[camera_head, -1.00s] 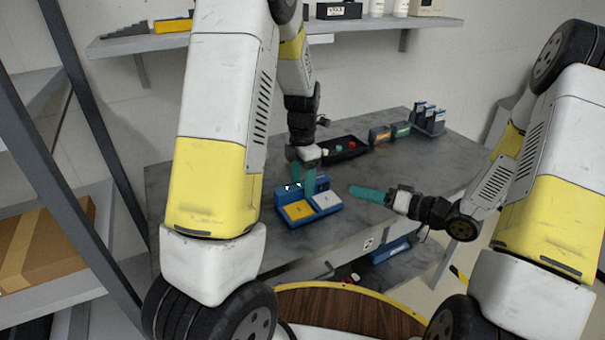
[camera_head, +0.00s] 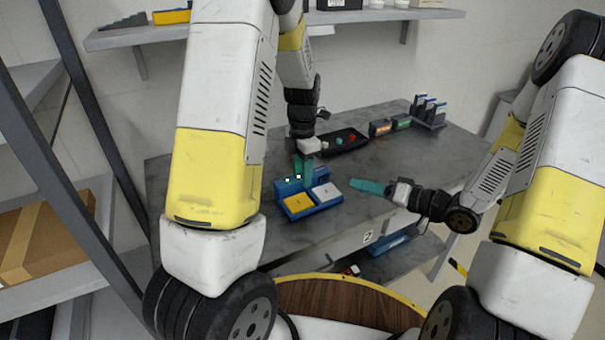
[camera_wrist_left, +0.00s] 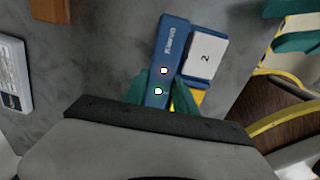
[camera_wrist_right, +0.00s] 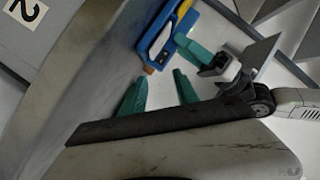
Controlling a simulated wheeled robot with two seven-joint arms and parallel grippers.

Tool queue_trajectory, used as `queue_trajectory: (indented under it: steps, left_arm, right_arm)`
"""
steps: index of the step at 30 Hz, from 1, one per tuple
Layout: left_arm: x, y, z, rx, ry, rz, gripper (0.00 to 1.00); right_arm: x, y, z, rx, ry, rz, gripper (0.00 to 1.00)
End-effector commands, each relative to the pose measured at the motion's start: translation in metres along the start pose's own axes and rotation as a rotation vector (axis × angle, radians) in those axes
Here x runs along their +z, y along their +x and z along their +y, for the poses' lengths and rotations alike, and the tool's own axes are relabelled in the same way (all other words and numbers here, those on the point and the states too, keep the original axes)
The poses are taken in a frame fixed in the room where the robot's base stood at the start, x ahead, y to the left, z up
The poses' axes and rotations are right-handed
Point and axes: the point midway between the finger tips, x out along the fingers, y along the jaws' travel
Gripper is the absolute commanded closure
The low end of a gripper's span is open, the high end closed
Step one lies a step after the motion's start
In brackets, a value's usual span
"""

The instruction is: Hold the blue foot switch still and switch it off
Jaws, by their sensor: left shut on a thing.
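The blue foot switch (camera_head: 329,205) stands on the grey bench, with a yellow pedal (camera_head: 298,203) on the left and a pale pedal (camera_head: 326,191) marked 2 on the right. Two small lights glow on its raised back housing (camera_wrist_left: 168,47), one greenish, one whitish. My left gripper (camera_head: 303,172) comes from above and is shut on that housing, one finger on each side; it partly hides the yellow pedal in the left wrist view. My right gripper (camera_head: 366,186) is right of the switch, apart from it, fingers spread and empty (camera_wrist_right: 161,72). The switch's blue edge shows ahead of it (camera_wrist_right: 155,40).
A dark tray with coloured buttons (camera_head: 343,142), small orange-and-blue (camera_head: 381,128) and green-and-blue (camera_head: 402,122) boxes and a rack of blue items (camera_head: 430,114) stand farther back. The bench (camera_head: 240,225) is clear around the switch. A shelf unit stands at left.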

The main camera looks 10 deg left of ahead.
Motion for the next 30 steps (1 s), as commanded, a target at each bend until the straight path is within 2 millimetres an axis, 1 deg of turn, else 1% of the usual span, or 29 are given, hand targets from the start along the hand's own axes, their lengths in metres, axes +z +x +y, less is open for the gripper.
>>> queue_trajectory:
  steps: [25,28,30]
  left_arm:
    - [0.0002,-0.0005,0.0004,0.001,0.0,-0.001,1.0]
    - [0.0002,-0.0006,0.0004,0.001,0.0,-0.001,1.0]
    - [0.0003,-0.0006,0.0004,0.001,0.0,-0.001,1.0]
  right_arm:
    - [0.0,0.0,0.0,0.0,0.0,0.0,0.64]
    - [-0.0002,0.0008,-0.0018,-0.005,-0.017,-0.01,0.83]
    - [-0.0005,0.0034,-0.0074,-0.021,-0.073,-0.041,0.97]
